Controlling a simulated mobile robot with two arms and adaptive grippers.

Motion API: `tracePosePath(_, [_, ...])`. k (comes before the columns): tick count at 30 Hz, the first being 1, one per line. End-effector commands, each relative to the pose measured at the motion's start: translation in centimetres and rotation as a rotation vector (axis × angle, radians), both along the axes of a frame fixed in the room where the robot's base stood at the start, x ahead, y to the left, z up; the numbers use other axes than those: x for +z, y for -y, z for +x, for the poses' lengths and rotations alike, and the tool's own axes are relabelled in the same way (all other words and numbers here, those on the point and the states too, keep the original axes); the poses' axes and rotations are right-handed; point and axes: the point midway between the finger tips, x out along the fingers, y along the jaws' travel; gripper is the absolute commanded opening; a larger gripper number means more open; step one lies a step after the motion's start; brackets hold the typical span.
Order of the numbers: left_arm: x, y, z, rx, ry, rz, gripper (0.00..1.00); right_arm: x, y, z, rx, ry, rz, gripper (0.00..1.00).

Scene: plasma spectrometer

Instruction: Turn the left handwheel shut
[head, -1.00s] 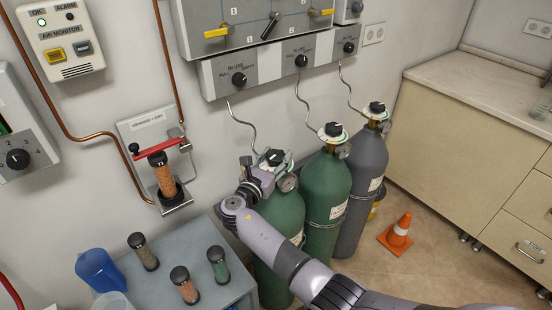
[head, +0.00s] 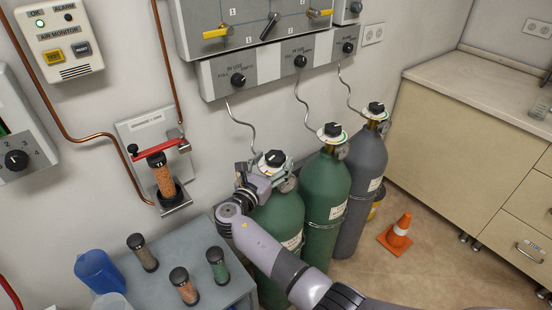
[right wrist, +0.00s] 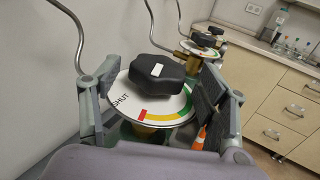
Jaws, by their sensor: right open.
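The left handwheel (head: 274,158) is a black lobed knob on top of the left green cylinder (head: 283,221). In the right wrist view the handwheel (right wrist: 157,70) carries a white mark and sits above a white disc (right wrist: 125,100) with the word SHUT and a red, yellow and green band. My right gripper (head: 264,172) is at this cylinder's top. In the right wrist view its open fingers (right wrist: 153,92) stand on either side of the disc and handwheel, with visible gaps to the black knob. My left gripper is not in view.
A middle green cylinder (head: 327,200) and a grey cylinder (head: 362,185) stand close to the right, with similar handwheels. Thin bent pipes rise behind them to the wall panel (head: 270,68). A grey table (head: 215,295) with several small columns is at left. An orange cone (head: 397,232) stands on the floor.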

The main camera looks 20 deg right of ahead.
Motion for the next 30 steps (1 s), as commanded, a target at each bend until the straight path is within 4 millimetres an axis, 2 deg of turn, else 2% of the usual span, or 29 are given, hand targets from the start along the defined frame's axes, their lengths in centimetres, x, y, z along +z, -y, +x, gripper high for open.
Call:
tracePosePath(3, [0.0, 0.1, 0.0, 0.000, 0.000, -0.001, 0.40, 0.0, -1.6, -1.7, 0.002, 0.001, 0.004, 0.69])
tracePosePath(10, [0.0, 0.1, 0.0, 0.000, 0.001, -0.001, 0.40, 0.0, -3.4, -3.8, -0.001, 0.001, 0.002, 0.69])
tracePosePath(30, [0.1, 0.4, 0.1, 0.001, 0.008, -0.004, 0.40, 0.1, -3.7, -4.1, -0.001, 0.001, 0.001, 0.69])
